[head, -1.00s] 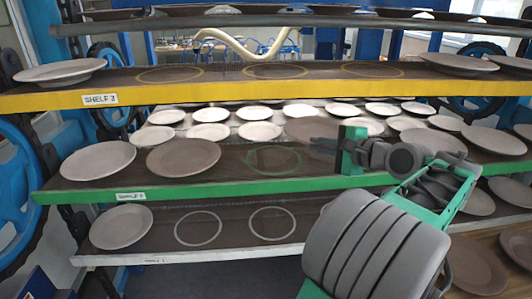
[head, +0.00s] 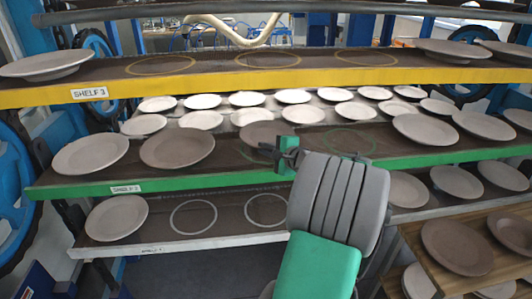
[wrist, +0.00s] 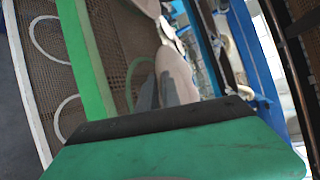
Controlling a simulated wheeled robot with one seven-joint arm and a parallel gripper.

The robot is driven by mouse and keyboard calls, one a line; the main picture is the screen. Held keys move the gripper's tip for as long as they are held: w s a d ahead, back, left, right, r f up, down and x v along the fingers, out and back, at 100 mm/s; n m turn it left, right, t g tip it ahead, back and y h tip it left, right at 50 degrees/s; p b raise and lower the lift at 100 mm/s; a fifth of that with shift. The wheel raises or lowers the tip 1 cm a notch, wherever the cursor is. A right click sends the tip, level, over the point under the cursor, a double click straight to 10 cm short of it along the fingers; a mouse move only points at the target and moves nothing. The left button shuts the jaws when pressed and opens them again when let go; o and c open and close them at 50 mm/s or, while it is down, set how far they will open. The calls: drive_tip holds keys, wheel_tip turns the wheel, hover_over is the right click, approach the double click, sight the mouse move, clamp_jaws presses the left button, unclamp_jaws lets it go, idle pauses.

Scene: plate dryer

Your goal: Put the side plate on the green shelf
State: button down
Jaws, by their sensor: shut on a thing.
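The green shelf (head: 95,188) is the middle shelf, with a green front edge; that edge also shows in the wrist view (wrist: 85,60). My gripper (head: 284,150) is shut on the side plate (head: 262,132), a grey-brown plate held over the green shelf near its left green ring (head: 242,152). The plate looks tilted, and I cannot tell whether it touches the shelf. In the wrist view the plate (wrist: 175,72) stands edge-on beyond my fingers (wrist: 156,92). My arm hides part of the shelf edge.
Two plates (head: 178,148) stand left of the ring on the green shelf, and two more (head: 424,130) stand to the right. A second green ring (head: 350,140) is empty. The yellow shelf (head: 200,87) runs above. Several white plates (head: 294,96) lie behind. A wooden rack (head: 425,258) stands lower right.

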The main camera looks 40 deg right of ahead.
drive_tip(key=shift+f, duration=1.15)
drive_tip(key=c, duration=1.8)
unclamp_jaws()
